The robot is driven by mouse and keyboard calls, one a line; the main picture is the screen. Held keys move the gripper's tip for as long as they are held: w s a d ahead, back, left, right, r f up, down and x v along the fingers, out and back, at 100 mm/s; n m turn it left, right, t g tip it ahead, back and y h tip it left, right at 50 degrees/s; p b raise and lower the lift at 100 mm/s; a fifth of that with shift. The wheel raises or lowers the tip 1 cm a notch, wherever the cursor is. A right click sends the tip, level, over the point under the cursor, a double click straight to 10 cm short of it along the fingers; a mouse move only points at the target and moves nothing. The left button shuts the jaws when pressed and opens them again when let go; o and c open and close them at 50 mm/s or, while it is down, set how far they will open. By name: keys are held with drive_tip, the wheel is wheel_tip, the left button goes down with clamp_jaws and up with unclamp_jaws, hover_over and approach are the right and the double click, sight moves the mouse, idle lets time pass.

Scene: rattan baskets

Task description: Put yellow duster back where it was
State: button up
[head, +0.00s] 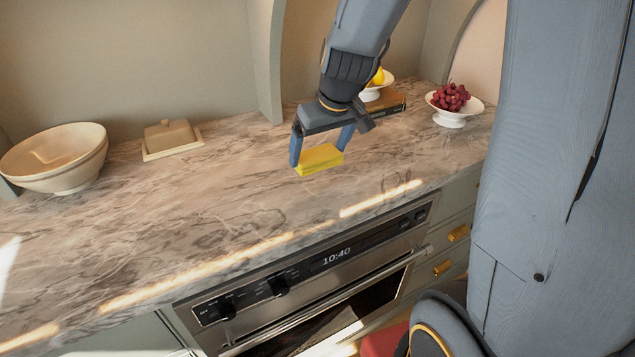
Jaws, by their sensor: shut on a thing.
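The yellow duster (320,160) is a small folded yellow block over the marble counter, right of the picture's middle. My gripper (321,153) points down and is shut on the yellow duster, with one blue finger at each end of it. I cannot tell whether the duster touches the counter or hangs just above it. No rattan basket shows in this view.
The marble counter (190,215) is clear around the gripper. A large cream bowl (55,160) and a butter dish (172,139) stand left. Red grapes in a white footed bowl (453,115), lemons (377,77) and books (388,103) stand right. An oven (320,275) is below.

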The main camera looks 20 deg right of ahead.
wheel_tip(320, 180, down, 8)
drive_tip(key=shift+f+b, duration=0.1)
drive_tip(key=shift+b, duration=0.95)
drive_tip(key=o, duration=0.7)
drive_tip(key=shift+o, duration=0.2)
drive_tip(key=a+v, duration=0.1)
drive_tip(key=v, duration=1.1)
drive_tip(key=s+f+m+g, duration=0.2)
drive_tip(key=s+f, duration=0.5)
drive_tip(key=s, duration=0.4)
drive_tip(key=shift+s+f+g+h+p, duration=0.25)
drive_tip(key=shift+f+g+h+p, duration=0.15)
drive_tip(key=shift+g+p, duration=0.1)
